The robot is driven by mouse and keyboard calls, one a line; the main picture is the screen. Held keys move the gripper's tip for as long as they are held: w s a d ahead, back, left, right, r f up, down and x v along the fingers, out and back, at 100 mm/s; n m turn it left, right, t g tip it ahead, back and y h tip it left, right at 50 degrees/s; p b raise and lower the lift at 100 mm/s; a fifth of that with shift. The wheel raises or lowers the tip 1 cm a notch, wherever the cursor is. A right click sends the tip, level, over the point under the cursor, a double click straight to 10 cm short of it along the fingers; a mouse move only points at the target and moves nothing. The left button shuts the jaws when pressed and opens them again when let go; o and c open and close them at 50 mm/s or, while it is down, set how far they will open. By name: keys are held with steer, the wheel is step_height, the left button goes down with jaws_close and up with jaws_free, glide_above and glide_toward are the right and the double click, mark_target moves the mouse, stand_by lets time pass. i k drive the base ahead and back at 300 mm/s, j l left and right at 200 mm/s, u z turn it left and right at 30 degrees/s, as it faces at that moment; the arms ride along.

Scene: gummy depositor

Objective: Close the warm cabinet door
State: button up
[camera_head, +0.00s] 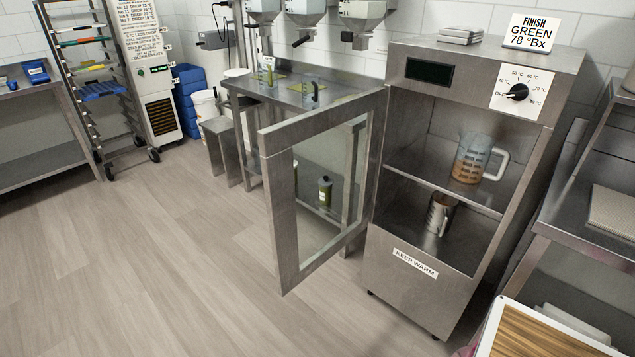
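The warm cabinet (415,284) is a steel box with a "KEEP WARM" label, standing on the floor right of centre. Its door (281,220), a steel frame around a glass pane, stands wide open. It is hinged at the cabinet's left front edge and swings out toward the left front. Inside, a clear measuring jug (468,160) with brown liquid stands on the upper shelf, and a metal pitcher (437,214) stands below. Both appear within the cabinet. My gripper is not in view.
Floor (150,260) in front and left of the door is clear. A steel table (350,92) stands behind the door. A counter (598,225) is close on the cabinet's right. A wood-topped surface (530,335) fills the bottom right corner.

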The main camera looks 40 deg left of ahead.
mark_target(275, 142)
steer(key=k+j, duration=0.1)
steer(key=j, duration=0.35)
steer(key=k+j, duration=0.1)
steer(key=j, duration=0.4)
steer(key=k+j, duration=0.1)
steer(key=j, duration=0.35)
steer(key=k+j, duration=0.1)
steer(key=j, duration=0.4)
steer(key=j+z, duration=0.1)
steer(key=j, duration=0.35)
steer(key=k+j, duration=0.2)
steer(key=j, duration=0.3)
steer(key=k+j, duration=0.1)
steer(key=j, duration=0.35)
steer(key=k+j, duration=0.1)
steer(key=j, duration=0.35)
steer(key=j+z, duration=0.1)
steer(key=j, duration=1.15)
